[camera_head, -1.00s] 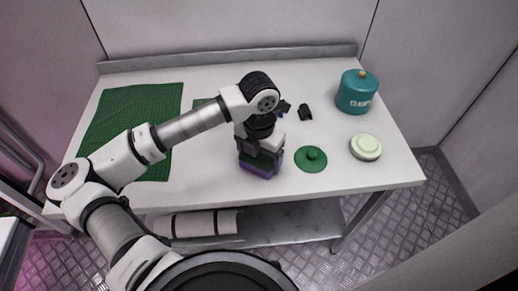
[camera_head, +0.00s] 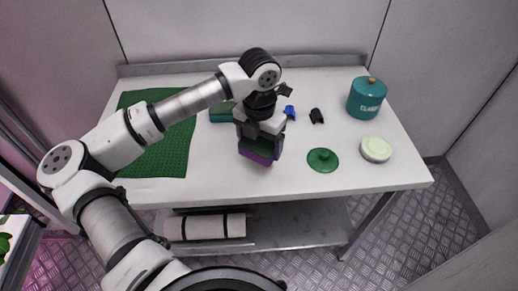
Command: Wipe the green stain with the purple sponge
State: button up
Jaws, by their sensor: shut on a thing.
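My gripper (camera_head: 261,141) points down near the middle of the table and is shut on the purple sponge (camera_head: 258,157). The sponge has a dark green upper layer, and its purple lower side faces the table. I cannot tell whether it touches the tabletop or hovers just above it. I do not clearly see a green stain on the tabletop; the arm, gripper and sponge hide part of the surface.
A green lid with a knob (camera_head: 323,160) lies right of the sponge, beside a pale round dish (camera_head: 376,149). A teal canister (camera_head: 366,98) stands at back right. A green mat (camera_head: 165,165) covers the left. A green block (camera_head: 221,116), blue item (camera_head: 290,112) and black item (camera_head: 317,116) lie behind.

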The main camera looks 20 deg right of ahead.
jog(key=shift+r+p, duration=0.3)
jog(key=shift+r, duration=0.9)
jog(key=shift+w, duration=0.1)
